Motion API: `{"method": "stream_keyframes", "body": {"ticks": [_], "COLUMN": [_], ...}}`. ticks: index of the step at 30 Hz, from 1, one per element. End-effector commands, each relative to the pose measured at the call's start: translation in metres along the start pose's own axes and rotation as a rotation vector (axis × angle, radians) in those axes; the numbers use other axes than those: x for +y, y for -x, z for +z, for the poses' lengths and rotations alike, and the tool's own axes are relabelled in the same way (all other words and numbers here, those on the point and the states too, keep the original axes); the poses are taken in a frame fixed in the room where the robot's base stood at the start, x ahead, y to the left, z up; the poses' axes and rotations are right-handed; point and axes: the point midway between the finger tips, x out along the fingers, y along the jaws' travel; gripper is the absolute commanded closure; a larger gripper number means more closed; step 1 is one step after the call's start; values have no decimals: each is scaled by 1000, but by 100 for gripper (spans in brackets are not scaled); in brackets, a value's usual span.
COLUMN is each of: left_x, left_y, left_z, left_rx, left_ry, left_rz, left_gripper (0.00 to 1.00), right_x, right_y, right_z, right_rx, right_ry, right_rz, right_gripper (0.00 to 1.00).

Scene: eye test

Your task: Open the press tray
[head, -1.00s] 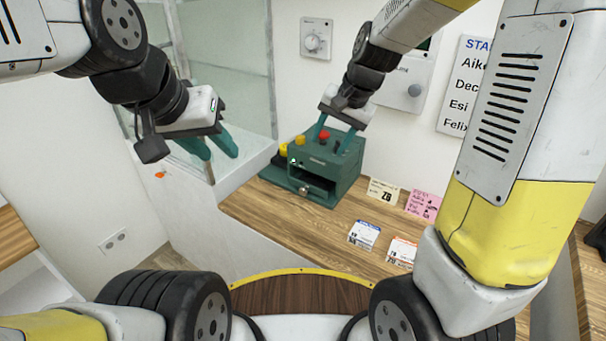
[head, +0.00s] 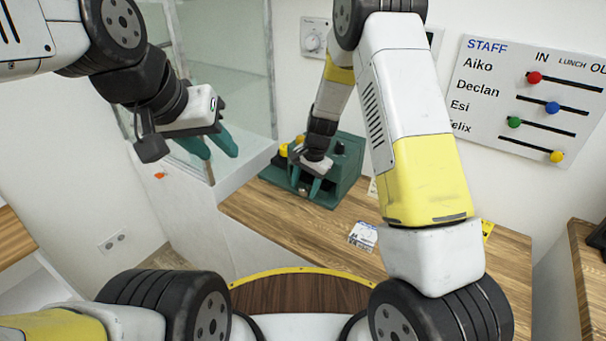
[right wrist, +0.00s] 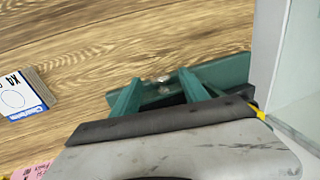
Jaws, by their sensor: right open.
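In the right wrist view, my right gripper's two green fingers (right wrist: 158,92) are apart. A small silver knob (right wrist: 163,79) on the green front edge (right wrist: 228,72) shows between them; I cannot tell whether they touch it. My left gripper (head: 221,154) is open and empty, left of the press and away from it.
A glass panel (head: 235,75) stands left of the press. A staff board (head: 535,100) and a dial (head: 314,38) are on the wall.

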Motion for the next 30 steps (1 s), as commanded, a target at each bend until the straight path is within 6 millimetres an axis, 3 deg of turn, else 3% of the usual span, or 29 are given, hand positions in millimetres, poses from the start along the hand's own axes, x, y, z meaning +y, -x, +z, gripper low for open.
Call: {"method": "stream_keyframes", "body": {"ticks": [6, 14, 22, 30], "left_x": [0, 0, 0, 0], "left_y": [0, 0, 0, 0], "left_z": [0, 0, 0, 0], "left_rx": [0, 0, 0, 0], "left_ry": [0, 0, 0, 0], "left_rz": [0, 0, 0, 0], "left_gripper": [64, 64, 64, 64], "right_x": [0, 0, 0, 0], "right_y": [-20, -21, -21, -20], "right_z": [0, 0, 0, 0], "right_rx": [0, 0, 0, 0], "right_ry": [0, 1, 1, 1], "right_rz": [-1, -1, -1, -1], "right_gripper": [48, 48, 97, 100]}}
